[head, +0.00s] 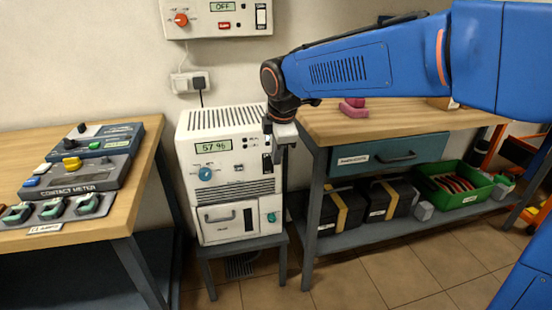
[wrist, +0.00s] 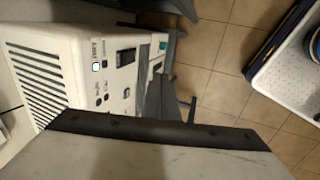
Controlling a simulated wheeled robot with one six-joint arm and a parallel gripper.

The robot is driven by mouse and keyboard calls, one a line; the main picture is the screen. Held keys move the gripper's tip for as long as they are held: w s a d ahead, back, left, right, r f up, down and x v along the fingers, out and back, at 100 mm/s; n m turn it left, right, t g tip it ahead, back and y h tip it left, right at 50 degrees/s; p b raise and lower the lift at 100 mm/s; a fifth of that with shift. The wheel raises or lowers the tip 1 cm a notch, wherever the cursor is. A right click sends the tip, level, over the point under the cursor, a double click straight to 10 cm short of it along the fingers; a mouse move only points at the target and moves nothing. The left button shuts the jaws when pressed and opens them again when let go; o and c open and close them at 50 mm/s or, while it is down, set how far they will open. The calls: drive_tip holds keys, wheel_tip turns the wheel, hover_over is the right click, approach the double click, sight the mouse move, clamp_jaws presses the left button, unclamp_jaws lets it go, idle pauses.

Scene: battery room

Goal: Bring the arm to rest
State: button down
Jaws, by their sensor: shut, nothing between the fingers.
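My arm, blue with a dark wrist, reaches in from the right of the head view. My gripper (head: 280,150) hangs at its end, pointing down, shut and empty. In the picture it overlaps the right edge of the white charger unit (head: 228,165), which shows "57 %" on its display. I cannot tell the gap between them. The charger's vents and front panel also show in the wrist view (wrist: 95,65). A large pale surface with a dark edge fills the bottom of the wrist view; the fingertips are not clear there.
A wooden bench (head: 125,215) with a contact meter (head: 80,175) stands left. A workbench (head: 420,118) with a drawer (head: 388,155) stands right, with black cases and a green crate (head: 428,187) on its shelf. A wall unit (head: 215,18) hangs above. Tiled floor (head: 400,270) is clear in front.

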drive_tip(key=s+d+m, duration=0.5)
drive_tip(key=d, duration=0.5)
drive_tip(key=s+d+m, duration=0.5)
drive_tip(key=s+d, duration=0.1)
drive_tip(key=d, duration=0.3)
drive_tip(key=s+d+f+m, duration=0.3)
drive_tip(key=s+d+m, duration=0.2)
drive_tip(key=s, duration=0.3)
drive_tip(key=s+d+f+m+t+h, duration=0.1)
drive_tip(key=s+d+f+m, duration=0.3)
drive_tip(key=s, duration=0.5)
drive_tip(key=d+m, duration=0.2)
drive_tip(key=d, duration=0.1)
